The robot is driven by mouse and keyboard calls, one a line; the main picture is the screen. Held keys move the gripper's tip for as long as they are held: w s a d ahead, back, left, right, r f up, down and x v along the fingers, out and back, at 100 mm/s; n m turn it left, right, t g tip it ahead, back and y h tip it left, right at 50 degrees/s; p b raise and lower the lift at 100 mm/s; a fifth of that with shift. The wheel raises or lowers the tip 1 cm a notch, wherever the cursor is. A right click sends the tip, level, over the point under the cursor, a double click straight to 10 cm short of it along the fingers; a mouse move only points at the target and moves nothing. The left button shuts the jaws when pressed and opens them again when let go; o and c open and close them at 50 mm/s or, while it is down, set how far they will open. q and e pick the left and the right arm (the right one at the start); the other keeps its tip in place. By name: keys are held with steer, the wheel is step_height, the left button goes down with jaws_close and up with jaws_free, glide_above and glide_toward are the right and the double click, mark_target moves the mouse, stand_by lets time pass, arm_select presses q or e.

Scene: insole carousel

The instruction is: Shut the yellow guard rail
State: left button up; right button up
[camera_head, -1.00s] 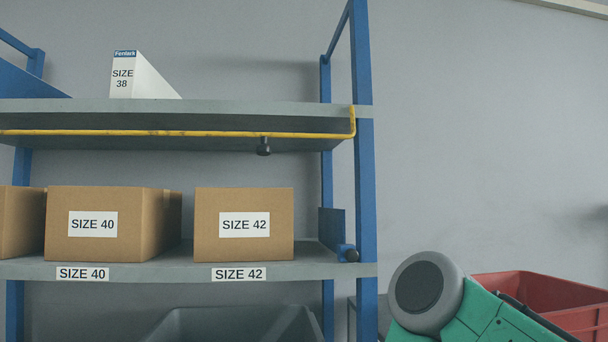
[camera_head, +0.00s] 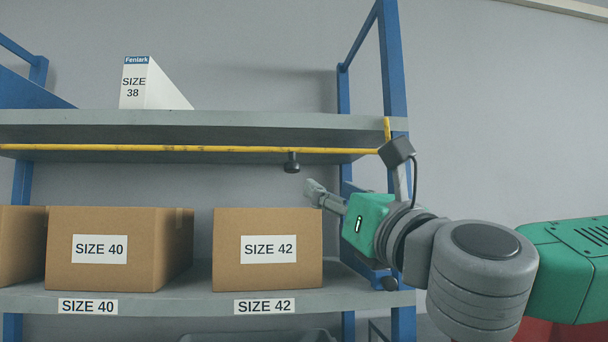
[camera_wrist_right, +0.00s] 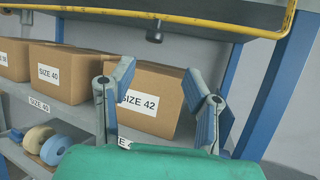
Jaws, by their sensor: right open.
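The yellow guard rail (camera_head: 200,149) runs across the shelf rack just under the upper shelf, with a black knob (camera_head: 292,163) hanging from it near its right end. In the right wrist view the rail (camera_wrist_right: 200,20) crosses the top, and the knob (camera_wrist_right: 154,33) hangs above and beyond my fingers. My right gripper (camera_head: 312,190) is in front of the rack, below and a little right of the knob, apart from it. In the right wrist view the gripper (camera_wrist_right: 160,80) has its two fingers spread, with nothing between them. My left gripper is out of view.
Boxes marked SIZE 40 (camera_head: 105,275) and SIZE 42 (camera_head: 268,220) stand on the middle shelf (camera_head: 190,299). A SIZE 38 box (camera_head: 140,90) stands on the upper shelf. A blue post (camera_head: 394,60) bounds the rack at right. A red bin (camera_head: 570,332) shows low right.

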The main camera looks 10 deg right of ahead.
mark_target(292, 171)
steer(key=x, duration=0.3)
steer(key=p+x, duration=0.1)
steer(key=x, duration=0.3)
steer(key=a+p+x, duration=0.1)
steer(key=x, duration=0.2)
steer(key=shift+a, duration=0.15)
steer(key=shift+w+d+r+p, duration=0.1)
steer(key=shift+w+d+p, duration=0.2)
steer(key=shift+w, duration=0.35)
steer(key=shift+a, duration=0.35)
steer(key=shift+c, duration=1.3)
steer(key=shift+a, duration=0.15)
jaws_close()
